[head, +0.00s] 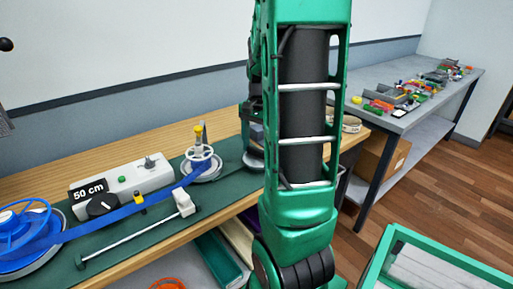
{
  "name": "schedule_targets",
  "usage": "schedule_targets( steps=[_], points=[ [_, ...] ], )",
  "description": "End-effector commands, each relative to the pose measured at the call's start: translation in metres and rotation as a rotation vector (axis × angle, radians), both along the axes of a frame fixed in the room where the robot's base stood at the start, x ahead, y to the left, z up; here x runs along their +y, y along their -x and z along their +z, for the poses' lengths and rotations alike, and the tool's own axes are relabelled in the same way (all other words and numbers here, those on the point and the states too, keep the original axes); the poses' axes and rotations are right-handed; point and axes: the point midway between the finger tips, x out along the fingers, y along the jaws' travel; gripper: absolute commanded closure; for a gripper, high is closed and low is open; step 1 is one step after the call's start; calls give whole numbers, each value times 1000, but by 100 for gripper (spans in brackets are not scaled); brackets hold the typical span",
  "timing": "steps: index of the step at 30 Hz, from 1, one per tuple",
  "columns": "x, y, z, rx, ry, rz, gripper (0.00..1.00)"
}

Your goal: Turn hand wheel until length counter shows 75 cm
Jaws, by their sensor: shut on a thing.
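The length counter (89,190) reads 50 cm on a black label at the left end of a pale box. A white spoked hand wheel (201,158) with a yellow knob on top stands on a round grey base near the middle of the bench. A blue spoked reel (22,225) sits at the far left, partly cut off by the picture edge. A blue strap (110,216) runs between the reel and the white wheel. My green arm fills the middle of the view. My gripper does not show; whatever it holds is hidden.
The pale box (135,181) carries a black dial (102,205) and a green button. A white slider on a rod (135,238) lies in front of the strap. Bins are below the bench. A grey side table (400,110) holds small coloured parts; a green-framed cart (430,265) stands lower right.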

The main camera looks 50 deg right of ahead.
Motion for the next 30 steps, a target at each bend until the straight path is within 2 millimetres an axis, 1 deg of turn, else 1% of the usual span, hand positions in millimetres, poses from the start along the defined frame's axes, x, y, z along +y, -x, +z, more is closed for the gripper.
schedule_targets(
  steps=[1,2,3,11,15,17,20,27,30],
  points=[
    [3,-3,0,-3,-3,12,26],
    [3,-3,0,-3,-3,12,19],
    [3,-3,0,-3,-3,11,9],
    [1,-1,0,-2,-1,6,9],
    [1,-1,6,-2,0,5,9],
    [1,-2,13,-4,1,5,9],
    [1,-2,29,-5,2,6,9],
    [1,-3,74,-5,2,8,9],
    [1,-3,88,-3,1,8,9]
  ],
)
